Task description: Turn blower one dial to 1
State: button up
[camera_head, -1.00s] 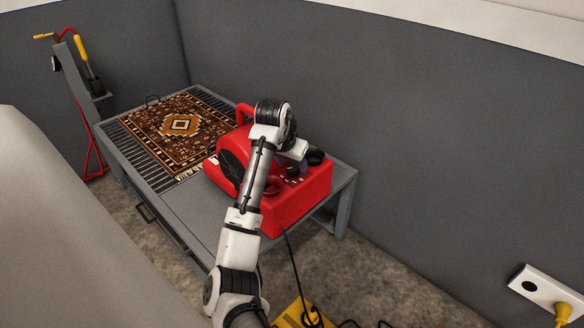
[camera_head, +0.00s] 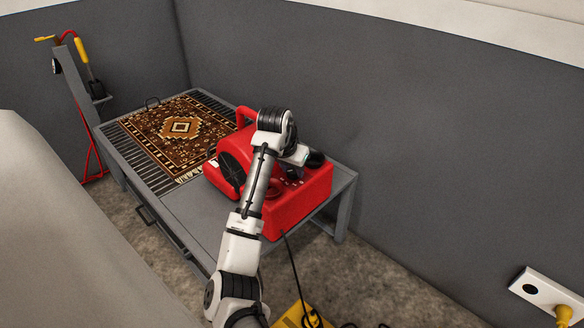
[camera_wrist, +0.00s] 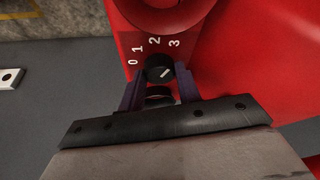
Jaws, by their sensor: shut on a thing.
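The red blower (camera_head: 300,205) stands on the near end of the grey table. Its black dial (camera_wrist: 158,67) shows in the wrist view, with white marks 0, 1, 2 and 3 around its far side. The dial's white line slants to the upper right, nearer the 3 side than the 1. My gripper (camera_wrist: 159,83) is shut on the dial, one dark finger on each side. In the head view my gripper (camera_head: 293,171) is over the blower's top panel and hides the dial.
A patterned rug (camera_head: 180,127) lies on the slatted part of the table (camera_head: 193,205). A yellow box (camera_head: 303,316) and cables are on the floor. A wall socket (camera_head: 548,293) is at right.

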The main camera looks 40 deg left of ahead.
jog(key=shift+d+r+n+p, duration=0.15)
jog(key=shift+n+p, duration=0.15)
jog(key=shift+p, duration=0.2)
jog(key=n+y+p, duration=0.1)
jog(key=n+p, duration=0.1)
jog(key=p, duration=0.2)
jog(key=shift+d+r+n+g, duration=0.1)
jog(key=shift+r+n+g, duration=0.05)
jog(key=shift+n+g, duration=0.2)
jog(key=n+p, duration=0.2)
jog(key=p, duration=0.1)
jog(key=n+g+y+p, duration=0.1)
jog(key=n+p, duration=0.1)
jog(key=p, duration=0.1)
jog(key=shift+w+d+n+y+p, duration=0.1)
jog(key=shift+n+y+p, duration=0.15)
jog(key=shift+y+p, duration=0.05)
jog(key=n+g+p, duration=0.1)
jog(key=n+p, duration=0.2)
jog(key=shift+w+n+y+p, duration=0.1)
jog(key=shift+n+y+p, duration=0.3)
jog(key=shift+f+n+g+p, duration=0.15)
jog(key=shift+n+g+p, duration=0.4)
jog(key=shift+n, duration=0.45)
jog(key=shift+f+n+g+p, duration=0.15)
jog(key=shift+n+g+p, duration=0.3)
jog(key=shift+n, duration=0.55)
jog(key=o, duration=1)
jog(key=shift+c, duration=0.2)
